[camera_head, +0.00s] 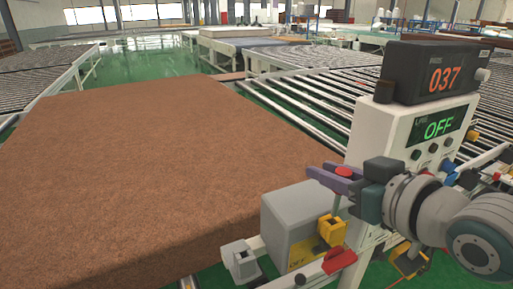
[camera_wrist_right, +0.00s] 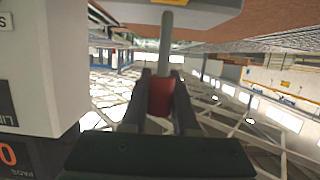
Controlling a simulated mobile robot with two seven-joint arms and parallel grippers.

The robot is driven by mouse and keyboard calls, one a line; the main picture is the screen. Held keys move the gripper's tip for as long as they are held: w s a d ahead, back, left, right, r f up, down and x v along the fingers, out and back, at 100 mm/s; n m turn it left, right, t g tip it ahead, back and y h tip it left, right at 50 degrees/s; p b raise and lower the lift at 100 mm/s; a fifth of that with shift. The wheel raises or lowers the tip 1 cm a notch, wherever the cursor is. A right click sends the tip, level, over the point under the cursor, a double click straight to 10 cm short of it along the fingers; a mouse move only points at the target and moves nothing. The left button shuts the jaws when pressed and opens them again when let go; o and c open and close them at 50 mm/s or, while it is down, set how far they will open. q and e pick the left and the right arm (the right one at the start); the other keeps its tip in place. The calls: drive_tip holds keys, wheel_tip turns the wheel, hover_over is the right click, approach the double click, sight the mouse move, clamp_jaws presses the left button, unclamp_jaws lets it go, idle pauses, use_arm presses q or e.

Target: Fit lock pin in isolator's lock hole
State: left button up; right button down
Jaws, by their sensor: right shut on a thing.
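The lock pin has a red head (camera_head: 345,171) and a grey shaft (camera_wrist_right: 166,42). My right gripper (camera_head: 335,178) comes in from the right and is shut on the red head. The right wrist view shows the head (camera_wrist_right: 160,98) between both fingers. The shaft points away from the gripper towards a pale grey body at the top of that view. I cannot tell whether its tip touches or enters anything. The isolator appears to be the grey box (camera_head: 290,212) with a yellow part (camera_head: 331,230), below the gripper in the head view. Its lock hole cannot be made out. My left gripper is not in view.
A control post with a display reading OFF (camera_head: 438,128) and a dark box reading 037 (camera_head: 444,78) stands close behind my right gripper. A large brown mattress (camera_head: 150,170) fills the left. A red handle (camera_head: 340,260) sits low in front. Roller conveyors (camera_head: 300,107) lie behind.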

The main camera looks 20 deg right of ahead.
sight(333, 210)
drive_tip(key=shift+f, duration=0.25)
idle(0.4)
drive_tip(key=shift+f+b, duration=1.05)
drive_tip(key=shift+f, duration=0.1)
drive_tip(key=shift+f+b, duration=1.35)
drive_tip(key=shift+f, duration=0.45)
drive_tip(key=c, duration=0.8)
unclamp_jaws()
drive_tip(key=shift+o, duration=1)
drive_tip(key=shift+f, duration=0.1)
drive_tip(key=shift+s, duration=0.15)
